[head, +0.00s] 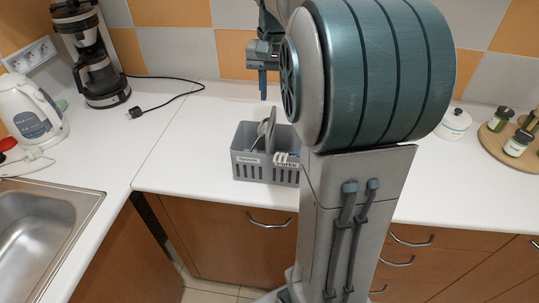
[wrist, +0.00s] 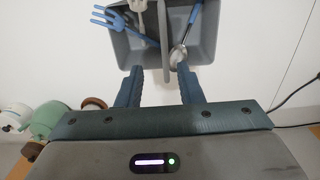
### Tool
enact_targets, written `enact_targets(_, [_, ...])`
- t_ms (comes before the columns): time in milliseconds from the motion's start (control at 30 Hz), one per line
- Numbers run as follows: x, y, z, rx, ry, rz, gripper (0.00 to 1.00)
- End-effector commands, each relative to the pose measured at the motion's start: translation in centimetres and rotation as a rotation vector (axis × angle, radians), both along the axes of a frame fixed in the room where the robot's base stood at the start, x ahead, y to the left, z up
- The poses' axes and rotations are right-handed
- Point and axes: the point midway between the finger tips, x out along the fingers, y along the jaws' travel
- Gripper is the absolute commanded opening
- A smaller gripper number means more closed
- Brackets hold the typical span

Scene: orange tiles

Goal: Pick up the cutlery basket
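The grey cutlery basket (head: 262,170) stands on the white counter near its front edge, partly hidden behind my arm in the head view. It has a raised centre divider and labels on its front. In the wrist view the basket (wrist: 205,50) shows from above, with blue and pale forks in the left compartment and a spoon in the right one. My gripper (wrist: 159,85) points at the basket with its two blue fingers apart and nothing between them. The fingertips appear near the basket's lower edge in that view; I cannot tell whether they touch it. In the head view my gripper (head: 263,85) is above the basket.
A coffee maker (head: 98,70) with its black cable and plug lies on the left, beside a white kettle (head: 35,110) and a sink (head: 40,235). A white sugar pot (head: 453,124) and a round wooden tray (head: 490,143) with jars stand at right. The counter left of the basket is clear.

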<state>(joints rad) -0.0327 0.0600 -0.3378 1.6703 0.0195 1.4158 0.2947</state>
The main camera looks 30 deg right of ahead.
Motion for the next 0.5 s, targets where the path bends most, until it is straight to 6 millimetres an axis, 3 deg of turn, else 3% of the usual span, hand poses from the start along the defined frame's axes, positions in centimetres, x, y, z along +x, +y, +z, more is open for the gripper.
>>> enact_targets(300, [-0.1, 0.1, -6.1, 0.001, 0.003, 0.002, 0.34])
enact_targets(500, [0.0, 0.1, -7.6, 0.000, 0.000, 0.002, 0.34])
